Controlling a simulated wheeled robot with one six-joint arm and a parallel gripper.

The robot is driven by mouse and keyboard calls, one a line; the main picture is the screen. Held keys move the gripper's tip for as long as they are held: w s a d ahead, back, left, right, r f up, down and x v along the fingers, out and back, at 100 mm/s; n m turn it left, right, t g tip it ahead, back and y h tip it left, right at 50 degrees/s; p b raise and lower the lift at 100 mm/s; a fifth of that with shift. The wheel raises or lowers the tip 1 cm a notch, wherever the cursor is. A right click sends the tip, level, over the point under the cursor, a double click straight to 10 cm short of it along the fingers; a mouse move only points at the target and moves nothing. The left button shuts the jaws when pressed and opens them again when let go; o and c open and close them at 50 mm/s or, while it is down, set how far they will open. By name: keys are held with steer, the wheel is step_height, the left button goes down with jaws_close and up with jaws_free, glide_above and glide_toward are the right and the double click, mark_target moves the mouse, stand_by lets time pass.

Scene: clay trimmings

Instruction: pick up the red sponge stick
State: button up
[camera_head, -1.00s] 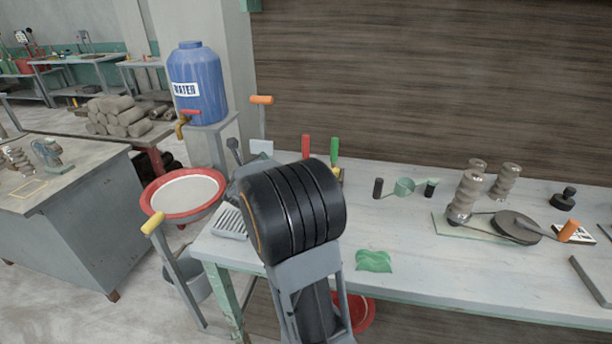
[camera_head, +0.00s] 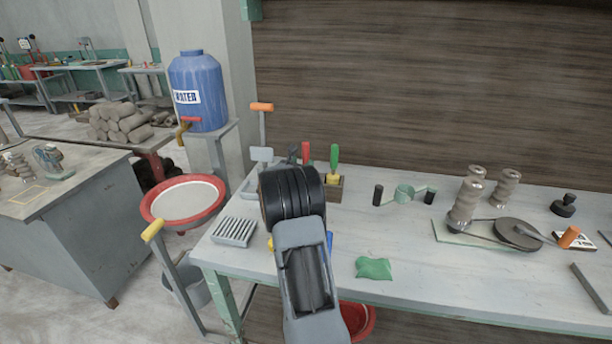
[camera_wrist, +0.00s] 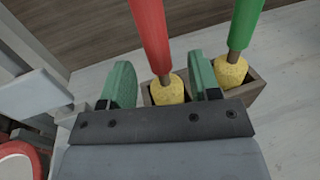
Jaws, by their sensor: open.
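The red sponge stick (camera_head: 306,152) stands upright in a small wooden holder (camera_head: 335,188) on the workbench, with its red handle up. In the wrist view the red sponge stick (camera_wrist: 151,35) shows its yellow sponge end down in the holder (camera_wrist: 257,88). A green sponge stick (camera_head: 334,157) stands in the compartment to its right, also seen in the wrist view (camera_wrist: 244,25). My gripper (camera_wrist: 163,82) is open, its green fingers on either side of the red stick's lower part in the picture. Contact cannot be told. My arm hides part of the holder in the head view.
A ribbed grey tray (camera_head: 234,231) lies left of my arm, and a green cloth (camera_head: 374,268) lies to the right. An orange-handled tool (camera_head: 262,107) stands behind. Stacked metal cylinders (camera_head: 467,200) stand further right. The bench front is partly clear.

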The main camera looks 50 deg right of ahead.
mark_target(308, 157)
steer(key=shift+p+x, duration=1.05)
steer(key=shift+x, duration=1.75)
steer(key=shift+w, duration=0.15)
steer(key=shift+a, duration=0.1)
steer(key=c, duration=1)
